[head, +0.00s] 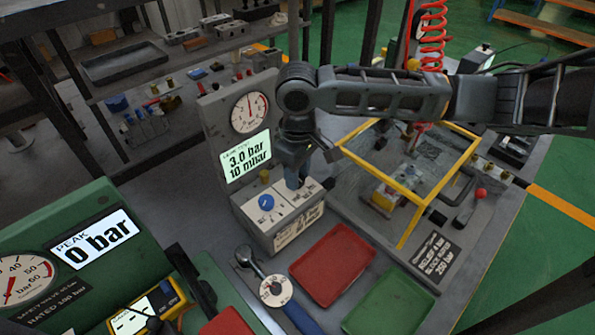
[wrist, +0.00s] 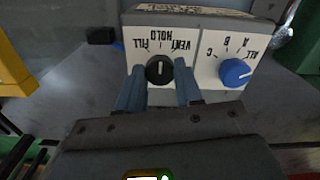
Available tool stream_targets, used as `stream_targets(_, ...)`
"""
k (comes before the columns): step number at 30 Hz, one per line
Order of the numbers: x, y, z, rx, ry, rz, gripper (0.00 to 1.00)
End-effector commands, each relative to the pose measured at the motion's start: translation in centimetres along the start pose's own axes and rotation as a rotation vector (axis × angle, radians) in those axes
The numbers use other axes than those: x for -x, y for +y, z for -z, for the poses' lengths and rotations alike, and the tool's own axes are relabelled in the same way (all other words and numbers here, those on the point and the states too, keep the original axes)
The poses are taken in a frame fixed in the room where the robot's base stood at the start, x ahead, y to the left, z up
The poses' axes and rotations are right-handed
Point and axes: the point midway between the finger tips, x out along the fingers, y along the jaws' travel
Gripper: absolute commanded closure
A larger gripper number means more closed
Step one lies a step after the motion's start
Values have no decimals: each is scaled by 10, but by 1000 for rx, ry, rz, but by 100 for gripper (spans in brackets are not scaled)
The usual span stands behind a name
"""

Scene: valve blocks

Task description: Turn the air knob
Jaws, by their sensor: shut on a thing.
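The control box (head: 285,222) below the gauge panel has two knobs. The black knob (wrist: 158,69) is marked FILL, HOLD and VENT, and its white line stands roughly upright in the wrist view, towards the HOLD label. My gripper (wrist: 160,82) is shut on the black knob, with one blue finger on each side of it. In the head view my gripper (head: 295,178) comes down from above onto the box and hides the black knob. The blue knob (wrist: 235,73), marked A, B, C and ALL, is beside it; it also shows in the head view (head: 266,202).
The panel has a dial (head: 249,112) and a display (head: 246,157) reading 3.0 bar and 10 mbar. A yellow-framed clear guard (head: 408,222) stands to the right. A red tray (head: 333,265) and a green tray (head: 388,303) lie in front.

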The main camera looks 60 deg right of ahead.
Motion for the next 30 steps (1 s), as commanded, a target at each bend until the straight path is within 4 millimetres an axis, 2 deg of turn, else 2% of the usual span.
stream_targets(4,1,0,0,1,1,-1,95)
stream_targets(5,1,0,0,1,1,-1,64)
stream_targets(12,0,0,0,1,1,0,41)
stream_targets(22,4,0,0,2,1,0,39)
stream_targets(26,20,0,1,2,3,0,39)
stream_targets(30,44,0,1,3,3,-1,39)
